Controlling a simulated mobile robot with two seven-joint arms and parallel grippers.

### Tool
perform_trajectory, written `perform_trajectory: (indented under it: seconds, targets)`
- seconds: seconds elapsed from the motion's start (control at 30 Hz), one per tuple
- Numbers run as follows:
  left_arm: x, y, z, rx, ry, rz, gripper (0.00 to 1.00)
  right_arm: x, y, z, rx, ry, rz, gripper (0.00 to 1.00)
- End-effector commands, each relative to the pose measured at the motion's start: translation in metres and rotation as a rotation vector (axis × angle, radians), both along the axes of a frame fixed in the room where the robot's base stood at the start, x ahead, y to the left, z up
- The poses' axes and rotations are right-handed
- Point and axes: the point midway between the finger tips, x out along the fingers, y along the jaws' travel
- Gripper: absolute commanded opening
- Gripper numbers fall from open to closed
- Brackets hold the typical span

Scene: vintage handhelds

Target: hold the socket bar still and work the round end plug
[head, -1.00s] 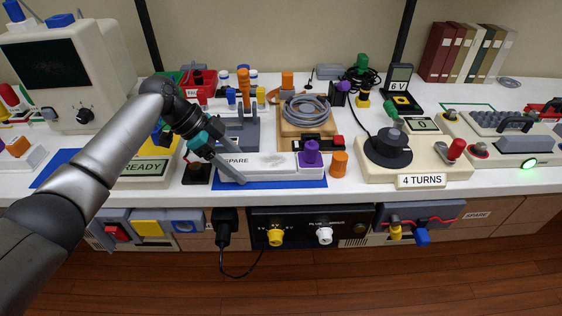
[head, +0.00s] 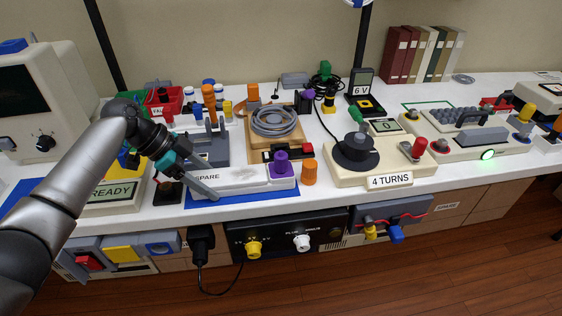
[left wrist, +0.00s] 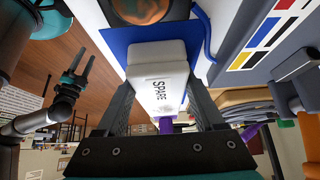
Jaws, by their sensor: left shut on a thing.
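The socket bar (head: 238,178) is a long white block marked SPARE, lying on a blue mat (head: 235,199) near the bench's front edge. A purple plug (head: 281,165) with a round top stands upright at its right end. An orange cylinder (head: 309,172) stands just right of the bar, apart from it. My left gripper (head: 208,190) is shut on the bar's left part. In the left wrist view its fingers (left wrist: 160,95) lie on both sides of the bar (left wrist: 158,70). My right gripper (left wrist: 82,70) shows only in the left wrist view, empty, its fingers apart.
A winder base marked 4 TURNS (head: 340,177) stands to the right. A coiled grey cable on a wooden board (head: 250,135) is behind the bar. A READY panel (head: 112,190) is at the left. The bench front carries a black socket panel (head: 285,230).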

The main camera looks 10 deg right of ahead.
Motion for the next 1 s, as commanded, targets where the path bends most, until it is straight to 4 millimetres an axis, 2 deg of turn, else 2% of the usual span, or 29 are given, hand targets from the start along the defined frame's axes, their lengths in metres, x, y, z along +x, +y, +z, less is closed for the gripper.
perform_trajectory:
  seconds: [1.0]
  targets:
    - [-0.0015,0.0004,0.0004,0.004,0.006,-0.003,0.00,0.0000,0.0002,0.0068,0.000,0.000,0.000,0.50]
